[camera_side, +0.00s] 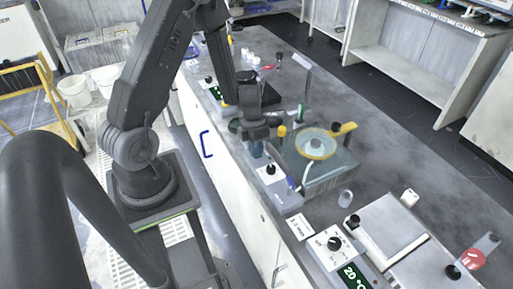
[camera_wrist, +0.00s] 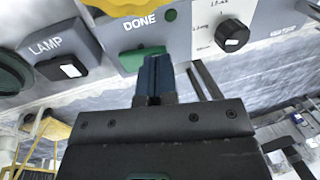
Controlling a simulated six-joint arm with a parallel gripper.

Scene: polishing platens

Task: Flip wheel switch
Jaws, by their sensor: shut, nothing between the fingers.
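My gripper (camera_wrist: 157,62) is shut and empty, its blue fingers pressed together. In the wrist view the fingertips overlap or lie right beside a green rocker or button (camera_wrist: 139,57) under the word DONE. I cannot tell whether they touch it. No label reading "wheel" is legible. A black switch (camera_wrist: 62,67) sits left of it, below the word LAMP. In the side view my gripper (camera_side: 256,148) points down at the front edge of the bench, left of the round polishing platen (camera_side: 316,145), and hides part of the panel there.
A white panel with a black knob (camera_wrist: 232,36) lies right of the fingers. A yellow knob (camera_side: 282,131) and a yellow arm (camera_side: 343,129) stand near the platen. A dial box (camera_side: 333,245) and a temperature display (camera_side: 354,275) sit farther right along the bench (camera_side: 390,150).

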